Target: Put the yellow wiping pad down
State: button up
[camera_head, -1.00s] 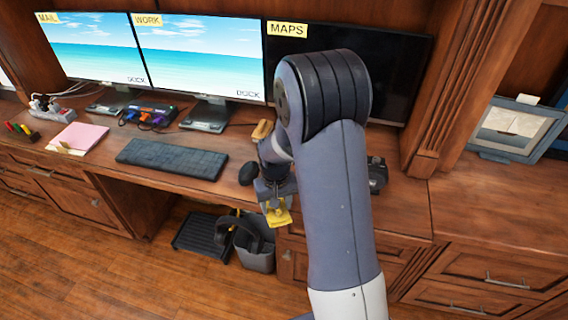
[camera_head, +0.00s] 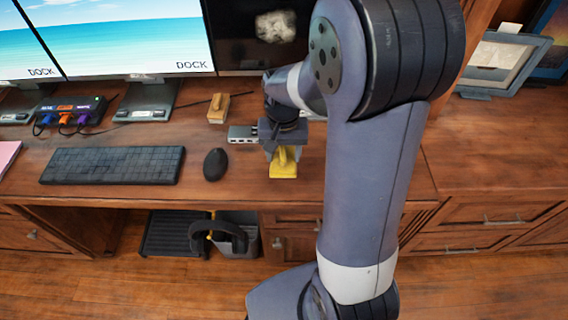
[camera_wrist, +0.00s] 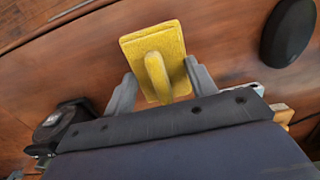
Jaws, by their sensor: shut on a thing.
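The yellow wiping pad (camera_head: 284,165) has a flat base and a raised handle; it also shows in the wrist view (camera_wrist: 172,40). My gripper (camera_head: 284,152) is shut on its handle, with one grey finger on each side in the wrist view (camera_wrist: 160,80). The pad is over the front part of the wooden desk (camera_head: 255,185), right of the black mouse (camera_head: 215,164). I cannot tell whether its base touches the desktop. My arm hides the desk to the right of the pad.
A grey hub (camera_head: 242,134) and a wooden brush (camera_head: 218,107) lie behind the pad. A keyboard (camera_head: 112,166) is left of the mouse. The right monitor (camera_head: 232,40) has a pale smear. A dark device (camera_wrist: 62,122) sits nearby. Bare desk lies between mouse and pad.

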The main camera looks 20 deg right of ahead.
aim_at(283, 164)
jog(key=shift+f, duration=2.35)
jog(key=shift+f+b, duration=0.2)
jog(key=shift+b, duration=0.1)
jog(key=o, duration=0.9)
jog(key=shift+r, duration=0.1)
notch_tip(283, 164, up, 12)
jog(key=shift+r+p, duration=0.1)
jog(key=shift+p, duration=0.65)
